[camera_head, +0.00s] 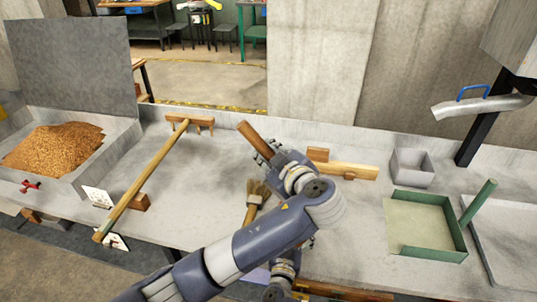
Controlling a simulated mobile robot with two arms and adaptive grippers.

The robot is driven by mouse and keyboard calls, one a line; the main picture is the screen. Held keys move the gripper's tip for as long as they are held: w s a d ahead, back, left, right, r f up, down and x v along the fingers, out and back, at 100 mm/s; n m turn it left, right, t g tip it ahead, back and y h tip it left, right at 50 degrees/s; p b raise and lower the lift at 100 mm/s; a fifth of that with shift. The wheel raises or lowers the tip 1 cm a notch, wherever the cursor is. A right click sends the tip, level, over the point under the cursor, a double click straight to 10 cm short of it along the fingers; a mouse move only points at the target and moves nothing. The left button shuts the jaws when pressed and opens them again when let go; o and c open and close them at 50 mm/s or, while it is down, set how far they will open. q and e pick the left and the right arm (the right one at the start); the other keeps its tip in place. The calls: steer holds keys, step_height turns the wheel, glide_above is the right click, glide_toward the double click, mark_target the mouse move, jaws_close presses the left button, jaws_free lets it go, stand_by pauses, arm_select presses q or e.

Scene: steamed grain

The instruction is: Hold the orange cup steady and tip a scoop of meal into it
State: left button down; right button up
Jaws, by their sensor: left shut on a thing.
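My left arm comes in from the lower left, and my left gripper (262,150) is shut on a brown wooden rod-shaped piece (252,138), held above the middle of the counter. The piece tilts up to the left; its other end is hidden by the gripper. I cannot tell whether it is a scoop handle. The meal (55,147) is a heaped orange-brown pile in a grey bin (118,148) at the far left, well away from the gripper. I see no orange cup. A dark jointed part of mine shows below the left arm, but my right gripper does not show.
A long wooden pole (150,180) lies on a wooden rest (190,123). A brush (257,190) lies partly behind my arm. Right of it are a wooden block (352,171), a grey box (412,168), a green-edged pan (425,225) and a metal spout (483,106). Counter between pole and brush is clear.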

arm_select(q)
steer(key=shift+r, duration=0.1)
step_height(320, 180, up, 6)
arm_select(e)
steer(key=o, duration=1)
